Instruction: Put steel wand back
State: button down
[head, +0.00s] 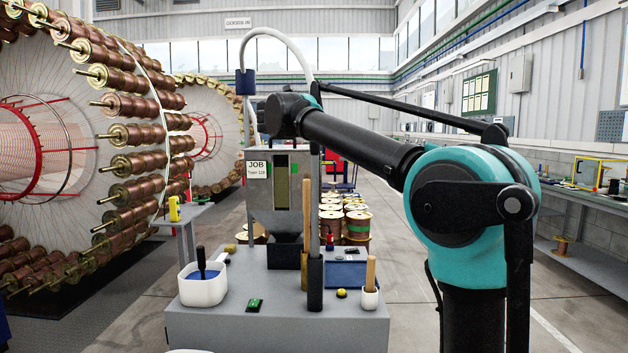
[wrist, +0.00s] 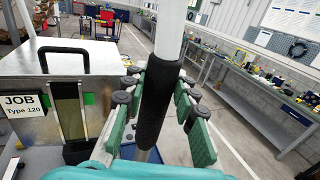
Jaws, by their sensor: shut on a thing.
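The steel wand is a pale upright tube (head: 315,190) at the middle of the head view, with a white hose (head: 275,32) arching from its top. Its black grip sleeve (wrist: 155,105) fills the middle of the wrist view. My gripper (wrist: 160,92) has green-padded fingers on both sides of that sleeve and is shut on it. In the head view my arm's end hides most of the gripper. The wand's lower part meets a black upright tube (head: 315,286) on the grey cart (head: 290,325); I cannot tell how deep it sits.
A grey hopper marked JOB (head: 262,200) stands just left of the wand. A wooden-handled tool (head: 305,215) stands close beside it. A white tub (head: 203,290) and a small cup with a wooden handle (head: 370,298) share the cart. The floor to the right is open.

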aim_at(314, 177)
notch_tip(314, 177, down, 18)
jog(key=shift+r, duration=0.1)
dwell(0.5)
jog(key=c, duration=1.2)
grip_release()
jog(key=v, duration=1.2)
